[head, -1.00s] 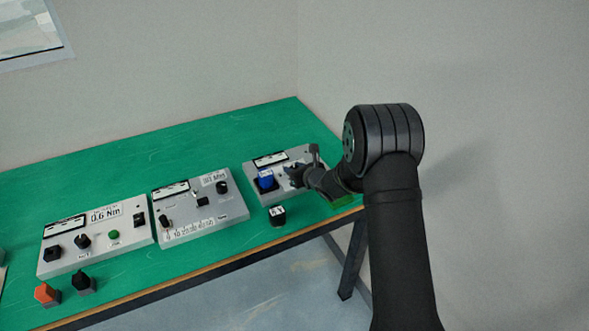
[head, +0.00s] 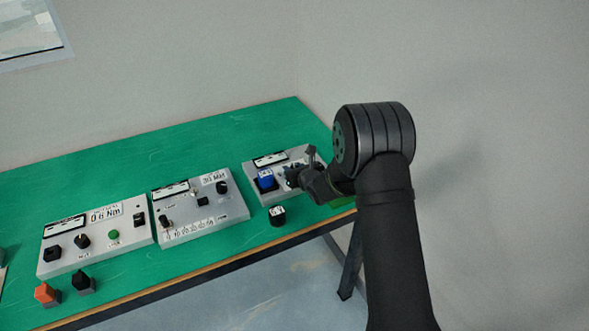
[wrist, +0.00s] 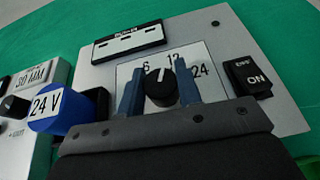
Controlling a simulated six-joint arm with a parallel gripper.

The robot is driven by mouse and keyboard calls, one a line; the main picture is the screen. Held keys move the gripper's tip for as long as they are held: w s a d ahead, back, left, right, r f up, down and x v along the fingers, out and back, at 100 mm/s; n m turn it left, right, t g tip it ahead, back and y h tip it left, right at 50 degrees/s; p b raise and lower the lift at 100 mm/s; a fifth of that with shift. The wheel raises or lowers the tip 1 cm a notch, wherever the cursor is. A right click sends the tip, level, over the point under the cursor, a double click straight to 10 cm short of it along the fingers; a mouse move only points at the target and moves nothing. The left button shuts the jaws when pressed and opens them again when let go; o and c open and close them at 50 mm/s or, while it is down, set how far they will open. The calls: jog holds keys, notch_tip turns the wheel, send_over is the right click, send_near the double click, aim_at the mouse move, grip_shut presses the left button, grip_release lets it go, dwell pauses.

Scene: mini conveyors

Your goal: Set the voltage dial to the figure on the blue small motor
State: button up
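The voltage dial (wrist: 160,90) is a black knob with a white pointer line, on a grey panel with the figures 6, 12 and 24 around it. The line points up, roughly toward 12. The blue small motor (wrist: 62,112) sits at the left of the panel with a label reading 24 V; it also shows in the head view (head: 266,180). My gripper (wrist: 161,92) is open, with one finger on each side of the knob. A gap shows on the left; whether the right finger touches cannot be told. In the head view my gripper (head: 296,176) is partly hidden by its wrist.
An OFF/ON rocker switch (wrist: 248,77) is close to the right of the dial, and a display (wrist: 130,42) lies above it. Another panel marked 30 MM (head: 203,208) stands to the left. A black motor-like piece (head: 277,217) stands in front on the green table (head: 225,140).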

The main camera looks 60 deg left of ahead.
jog(key=o, duration=0.4)
jog(key=v, duration=1.7)
jog(key=shift+d, duration=0.25)
jog(key=shift+a, duration=0.1)
